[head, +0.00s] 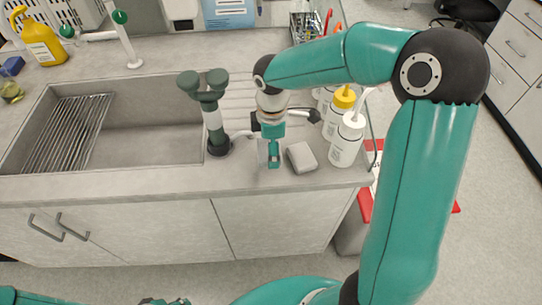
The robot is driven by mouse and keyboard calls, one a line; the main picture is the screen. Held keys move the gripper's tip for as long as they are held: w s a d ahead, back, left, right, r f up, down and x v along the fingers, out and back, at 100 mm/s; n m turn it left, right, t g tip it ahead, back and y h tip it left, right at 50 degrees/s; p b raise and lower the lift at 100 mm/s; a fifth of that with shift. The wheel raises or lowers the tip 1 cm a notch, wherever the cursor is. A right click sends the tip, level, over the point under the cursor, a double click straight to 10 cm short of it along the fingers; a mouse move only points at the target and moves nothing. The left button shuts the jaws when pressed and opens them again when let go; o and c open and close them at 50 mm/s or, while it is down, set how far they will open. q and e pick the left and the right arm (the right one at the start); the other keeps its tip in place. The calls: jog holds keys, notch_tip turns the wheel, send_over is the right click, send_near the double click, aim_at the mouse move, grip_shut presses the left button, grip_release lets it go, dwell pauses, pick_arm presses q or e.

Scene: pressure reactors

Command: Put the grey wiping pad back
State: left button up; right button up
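The grey wiping pad (301,157) lies flat on the counter's front strip, to the right of the sink and close to the white bottles. My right gripper (273,160) points down just left of the pad, with a small gap between them in the picture. Its fingers are seen from above and overlap, so I cannot tell whether they are open or shut. The pad is not in its grasp. Only bits of teal and black arm show at the bottom left edge; my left gripper cannot be made out.
A dark green tap fitting (214,110) stands close left of my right gripper, beside the sink (150,135). White wash bottles (347,140) stand right of the pad. A yellow bottle (44,42) is at the back left. The counter's front edge is near.

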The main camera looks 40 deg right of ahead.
jog(key=shift+f, duration=1.9)
jog(key=shift+f, duration=0.2)
jog(key=o, duration=0.9)
jog(key=shift+r, duration=0.1)
jog(key=shift+c, duration=0.2)
notch_tip(320, 180, up, 12)
jog(key=shift+r, duration=0.15)
